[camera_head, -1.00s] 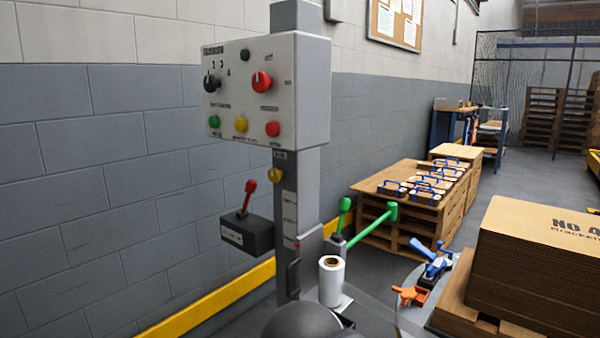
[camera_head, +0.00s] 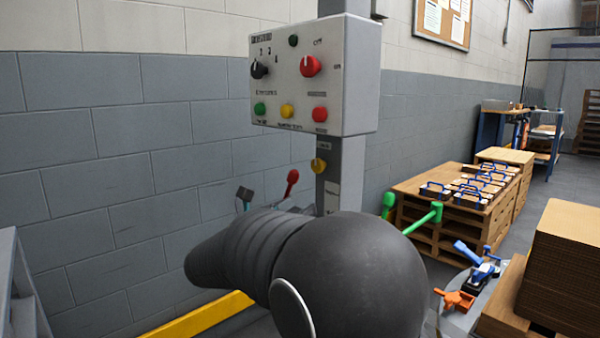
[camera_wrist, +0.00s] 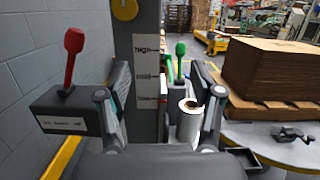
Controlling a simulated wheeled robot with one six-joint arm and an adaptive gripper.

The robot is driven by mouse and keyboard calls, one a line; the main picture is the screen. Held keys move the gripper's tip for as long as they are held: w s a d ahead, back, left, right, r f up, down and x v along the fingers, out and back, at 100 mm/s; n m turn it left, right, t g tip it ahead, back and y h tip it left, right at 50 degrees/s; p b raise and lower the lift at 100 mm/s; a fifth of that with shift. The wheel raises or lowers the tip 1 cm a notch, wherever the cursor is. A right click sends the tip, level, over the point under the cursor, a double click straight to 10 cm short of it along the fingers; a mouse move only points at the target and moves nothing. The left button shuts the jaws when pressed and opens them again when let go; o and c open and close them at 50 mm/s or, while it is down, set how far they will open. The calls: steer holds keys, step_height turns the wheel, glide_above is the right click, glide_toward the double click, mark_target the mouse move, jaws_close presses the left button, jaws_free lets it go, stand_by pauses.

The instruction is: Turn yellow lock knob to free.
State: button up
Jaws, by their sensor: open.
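The yellow lock knob (camera_head: 318,165) sits on the grey post, just below the control box, in the head view. In the wrist view the knob (camera_wrist: 125,8) is cut by the top edge, above and left of the gap between my fingers. My gripper (camera_wrist: 162,95) is open and empty, its two fingers apart with the post and its white labels (camera_wrist: 146,70) showing between them. The knob is outside the fingers. In the head view my arm hides most of the gripper. The knob's marking is too small to read.
The control box (camera_head: 312,75) carries knobs and coloured buttons. A red lever (camera_wrist: 73,45) rises from a dark box at left in the wrist view. A green lever (camera_wrist: 180,55) and white roll (camera_wrist: 189,122) stand right of the post. Cartons (camera_head: 570,260) stand at right.

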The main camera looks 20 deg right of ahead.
mark_target(316, 165)
steer(key=w+a+r+n+t+h, duration=0.1)
steer(key=w+a+n+t, duration=0.1)
steer(key=w+a+n, duration=0.15)
steer(key=shift+m, duration=0.45)
steer(key=x, duration=1.4)
steer(key=shift+r+p, duration=0.2)
steer(key=shift+p, duration=0.2)
steer(key=c, duration=1.1)
